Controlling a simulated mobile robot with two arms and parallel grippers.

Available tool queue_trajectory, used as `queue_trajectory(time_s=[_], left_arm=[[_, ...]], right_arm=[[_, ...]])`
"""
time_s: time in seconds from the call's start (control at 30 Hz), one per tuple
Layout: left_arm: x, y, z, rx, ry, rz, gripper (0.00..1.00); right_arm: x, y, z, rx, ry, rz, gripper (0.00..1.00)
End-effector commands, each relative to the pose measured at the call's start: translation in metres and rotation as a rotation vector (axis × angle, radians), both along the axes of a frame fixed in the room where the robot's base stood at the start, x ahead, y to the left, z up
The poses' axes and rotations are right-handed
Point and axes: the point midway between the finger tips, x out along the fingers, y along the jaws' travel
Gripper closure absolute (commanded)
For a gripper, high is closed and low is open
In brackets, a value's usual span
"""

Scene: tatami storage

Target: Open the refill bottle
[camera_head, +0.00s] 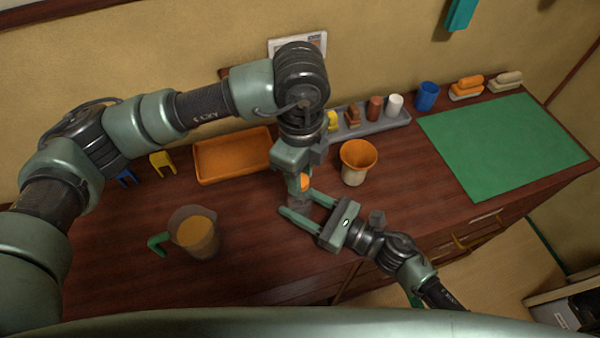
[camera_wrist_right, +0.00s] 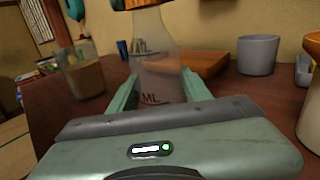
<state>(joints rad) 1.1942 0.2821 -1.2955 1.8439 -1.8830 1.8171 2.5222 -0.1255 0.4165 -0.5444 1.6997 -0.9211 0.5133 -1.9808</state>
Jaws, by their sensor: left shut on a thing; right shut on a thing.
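The refill bottle is clear, with "ML" markings, and stands upright on the brown cabinet top; its body shows in the right wrist view (camera_wrist_right: 158,58). Its orange cap (camera_head: 305,182) is at the top, and a bit of it also shows at the upper edge of the wrist view. My left gripper (camera_head: 298,180) comes down from above and is shut on the cap. My right gripper (camera_head: 301,212) is shut around the lower body of the bottle, one finger on each side (camera_wrist_right: 158,92). The left gripper hides much of the bottle in the head view.
A measuring jug (camera_head: 194,233) with orange contents stands at left. An orange tray (camera_head: 232,157) lies behind. A cup with an orange funnel-like top (camera_head: 358,160) stands close on the right. A grey tray (camera_head: 378,126) holds small items. A green mat (camera_head: 505,145) covers the right end.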

Motion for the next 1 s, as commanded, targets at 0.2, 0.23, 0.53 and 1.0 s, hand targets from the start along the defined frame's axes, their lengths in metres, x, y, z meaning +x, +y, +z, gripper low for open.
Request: queue_trajectory(time_s=[0.2,0.23,0.53,1.0], left_arm=[[0.0006,-0.0001,0.0005,-0.001,-0.002,0.348,1.0],[0.0008,-0.0001,0.0006,-0.001,-0.002,0.372,1.0],[0.001,0.0002,0.0007,-0.001,-0.003,0.41,1.0],[0.0006,0.0001,0.0017,0.0,-0.001,0.407,0.48]], right_arm=[[-0.0007,0.0003,-0.0004,-0.001,0.001,0.002,1.0],[-0.0007,0.0003,-0.0004,-0.001,0.001,0.002,1.0],[-0.0009,0.0004,-0.0004,0.0,0.0,0.002,1.0],[-0.0006,0.0002,-0.0004,0.0,0.001,0.001,1.0]])
